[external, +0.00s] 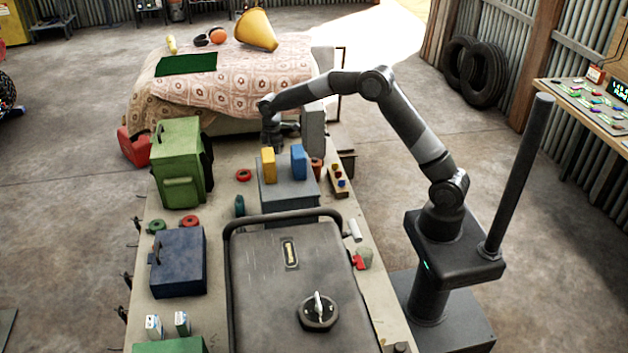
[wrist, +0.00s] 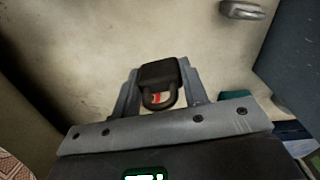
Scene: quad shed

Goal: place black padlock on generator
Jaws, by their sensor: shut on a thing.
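In the wrist view, the black padlock (wrist: 158,74) sits between the two grey fingers of my gripper (wrist: 160,82), its shackle toward the bottom of the picture. My gripper is shut on it. In the external view, my gripper (external: 270,142) points down over the far end of the long table, behind a grey box; the padlock cannot be made out there. The generator (external: 262,285) is the large dark grey unit at the near end of the table, with a tubular frame, a round cap and a small plate on its flat top. My gripper is well away from it.
A grey box (external: 283,193) with a yellow and a blue item on top stands between my gripper and the generator. A green canister (external: 180,165) and a dark blue box (external: 178,263) stand on the left side. A cloth-covered table (external: 222,80) is behind.

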